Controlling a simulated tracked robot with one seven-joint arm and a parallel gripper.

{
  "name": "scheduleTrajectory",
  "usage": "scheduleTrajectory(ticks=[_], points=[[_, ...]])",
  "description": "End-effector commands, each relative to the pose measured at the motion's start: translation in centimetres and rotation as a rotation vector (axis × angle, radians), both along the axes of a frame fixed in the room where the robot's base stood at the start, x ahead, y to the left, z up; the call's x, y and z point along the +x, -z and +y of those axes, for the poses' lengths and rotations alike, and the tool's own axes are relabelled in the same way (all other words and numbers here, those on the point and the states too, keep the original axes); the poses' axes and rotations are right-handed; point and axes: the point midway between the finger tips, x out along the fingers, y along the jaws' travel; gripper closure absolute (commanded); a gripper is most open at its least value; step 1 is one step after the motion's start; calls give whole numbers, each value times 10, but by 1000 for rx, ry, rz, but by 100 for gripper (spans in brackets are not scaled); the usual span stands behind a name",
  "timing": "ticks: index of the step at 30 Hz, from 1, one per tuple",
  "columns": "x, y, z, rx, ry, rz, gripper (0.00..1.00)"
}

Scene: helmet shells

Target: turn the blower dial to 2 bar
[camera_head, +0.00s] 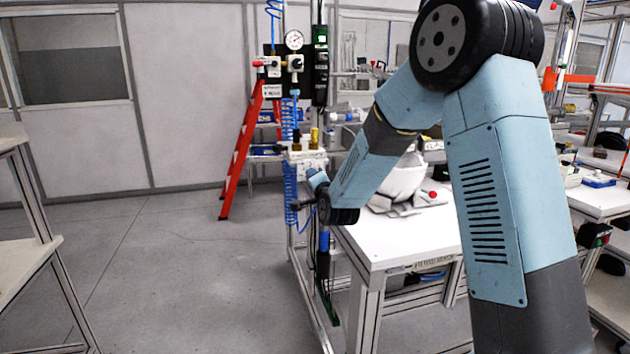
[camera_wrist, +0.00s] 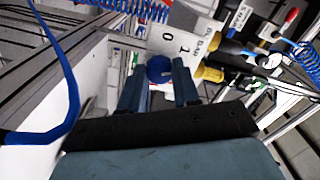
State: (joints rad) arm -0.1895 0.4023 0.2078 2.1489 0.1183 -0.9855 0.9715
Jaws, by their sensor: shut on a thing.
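The blower dial (camera_wrist: 159,68) is a round blue knob in the wrist view, beside a white plate (camera_wrist: 182,40) with black figures including 0 and 1. My gripper (camera_wrist: 158,75) has one finger on each side of the dial and is shut on it. The fingers and the slant of the view hide the dial's pointer, so its setting cannot be read.
A pressure gauge (camera_head: 294,40) is higher on the post. Yellow fittings (camera_wrist: 208,73) are close right of my gripper. A blue hose (camera_wrist: 70,80) loops at the left. A white helmet shell (camera_head: 402,180) sits on the bench (camera_head: 405,238). A red ladder (camera_head: 240,150) stands behind. Floor is clear at left.

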Motion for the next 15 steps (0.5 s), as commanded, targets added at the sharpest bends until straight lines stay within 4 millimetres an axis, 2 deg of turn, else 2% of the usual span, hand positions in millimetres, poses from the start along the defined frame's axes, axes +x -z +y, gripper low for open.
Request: scheduleTrajectory(ticks=[6,15], points=[[1,3,-5,178,7,56,99],[1,4,-5,352,8,107,99]])
